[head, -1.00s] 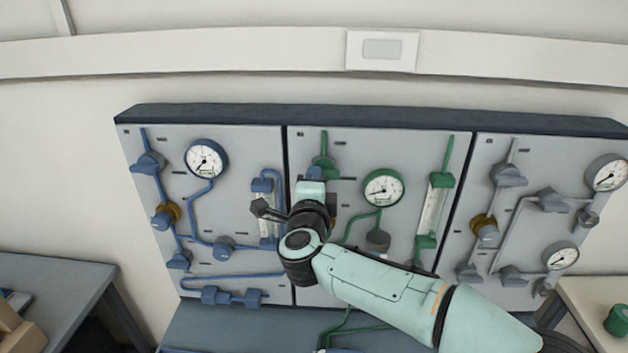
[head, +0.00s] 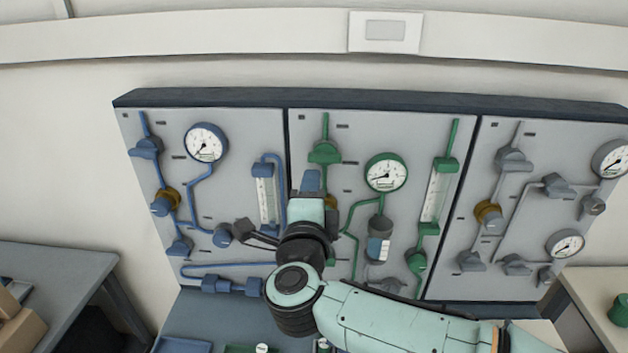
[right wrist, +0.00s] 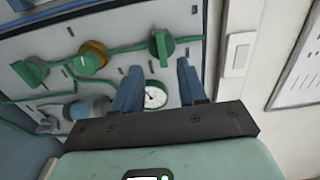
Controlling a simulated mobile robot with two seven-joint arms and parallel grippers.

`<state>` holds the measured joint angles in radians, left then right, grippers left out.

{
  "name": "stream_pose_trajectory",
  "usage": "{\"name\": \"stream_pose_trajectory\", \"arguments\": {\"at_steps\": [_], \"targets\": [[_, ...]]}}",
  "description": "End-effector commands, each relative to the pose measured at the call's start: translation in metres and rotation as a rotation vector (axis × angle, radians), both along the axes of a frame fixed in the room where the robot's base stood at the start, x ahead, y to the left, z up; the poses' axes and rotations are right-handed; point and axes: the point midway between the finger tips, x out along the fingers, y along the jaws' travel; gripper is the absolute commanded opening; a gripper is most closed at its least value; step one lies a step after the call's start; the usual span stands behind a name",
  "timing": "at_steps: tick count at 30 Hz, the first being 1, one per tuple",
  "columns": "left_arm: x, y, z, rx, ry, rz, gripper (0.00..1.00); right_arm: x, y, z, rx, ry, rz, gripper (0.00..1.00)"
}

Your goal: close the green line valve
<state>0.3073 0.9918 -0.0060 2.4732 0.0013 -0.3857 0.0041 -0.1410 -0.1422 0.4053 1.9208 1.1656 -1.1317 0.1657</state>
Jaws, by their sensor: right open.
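The green line runs down the left of the middle panel. Its top green valve (head: 324,152) sits on the upright pipe and also shows in the right wrist view (right wrist: 162,46). I cannot be sure of its handle angle. Below it is a brass part with a green knob (right wrist: 87,61), mostly hidden behind my gripper in the head view. Another green valve (right wrist: 30,72) sits lower on the line. My right gripper (head: 311,182) is open and empty, just below the top valve in the head view. Its two blue fingers (right wrist: 158,78) show apart, touching no valve. My left gripper is out of view.
A green-rimmed gauge (head: 385,172) and a flow tube (head: 435,197) stand right of the line. The blue panel (head: 237,135) lies left, the grey panel (head: 545,140) right. A grey table (head: 50,265) is at lower left.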

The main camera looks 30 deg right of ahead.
Motion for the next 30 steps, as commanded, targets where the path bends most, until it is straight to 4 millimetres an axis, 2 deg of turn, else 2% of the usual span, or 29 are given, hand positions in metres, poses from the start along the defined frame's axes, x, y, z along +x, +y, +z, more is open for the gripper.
{"name": "stream_pose_trajectory", "arguments": {"at_steps": [3,9,30], "targets": [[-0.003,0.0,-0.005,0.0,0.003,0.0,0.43,-0.018,0.011,-0.001,-0.001,-0.001,0.001,0.41],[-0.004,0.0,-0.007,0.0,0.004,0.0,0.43,-0.031,0.018,0.0,-0.001,0.001,-0.001,0.41],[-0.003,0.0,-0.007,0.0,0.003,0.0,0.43,-0.031,0.019,0.0,-0.001,0.001,-0.001,0.41]]}}
